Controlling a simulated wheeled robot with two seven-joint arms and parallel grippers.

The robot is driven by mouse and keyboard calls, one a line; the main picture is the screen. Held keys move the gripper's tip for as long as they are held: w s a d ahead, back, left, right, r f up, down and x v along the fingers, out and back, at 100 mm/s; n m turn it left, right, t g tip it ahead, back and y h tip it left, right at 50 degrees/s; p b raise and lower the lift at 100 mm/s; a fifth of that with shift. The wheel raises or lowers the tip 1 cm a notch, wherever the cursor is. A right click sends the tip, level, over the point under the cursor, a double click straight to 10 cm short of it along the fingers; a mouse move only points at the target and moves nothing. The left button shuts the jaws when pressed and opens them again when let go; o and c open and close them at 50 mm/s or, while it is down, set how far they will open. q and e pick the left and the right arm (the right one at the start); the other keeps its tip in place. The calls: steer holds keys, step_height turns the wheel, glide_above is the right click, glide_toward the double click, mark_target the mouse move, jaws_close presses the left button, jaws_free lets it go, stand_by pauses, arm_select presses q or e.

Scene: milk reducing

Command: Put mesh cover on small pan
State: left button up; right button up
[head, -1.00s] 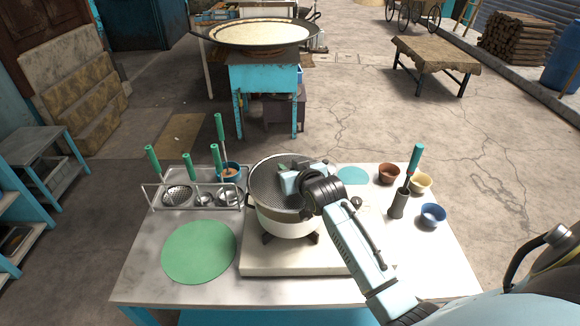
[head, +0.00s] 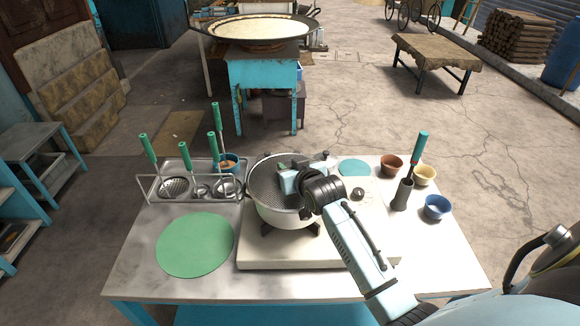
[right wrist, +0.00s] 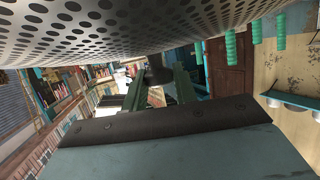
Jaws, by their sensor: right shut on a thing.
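The round grey mesh cover (head: 264,186) lies over the small white pan (head: 284,217) in the head view. The cover looks close to the pan's rim, but I cannot tell whether it rests fully on it. My right gripper (head: 288,180) reaches in over the cover and is shut on its handle, which the gripper partly hides. In the right wrist view, the perforated cover (right wrist: 130,30) fills the top, and the fingers (right wrist: 160,88) meet at a dark knob. My left gripper is not in view.
The pan stands on a pale stove block (head: 290,256) on the table. A green round mat (head: 195,245) and a utensil rack (head: 190,188) are at left. Small bowls (head: 437,207) and a dark utensil holder (head: 402,195) are at right. The front right tabletop is clear.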

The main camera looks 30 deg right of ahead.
steer(key=shift+f, duration=0.55)
steer(key=o, duration=1.1)
steer(key=v, duration=1.3)
steer(key=shift+s, duration=0.2)
steer(key=p+v, duration=0.3)
steer(key=v, duration=0.3)
steer(key=shift+r, duration=0.1)
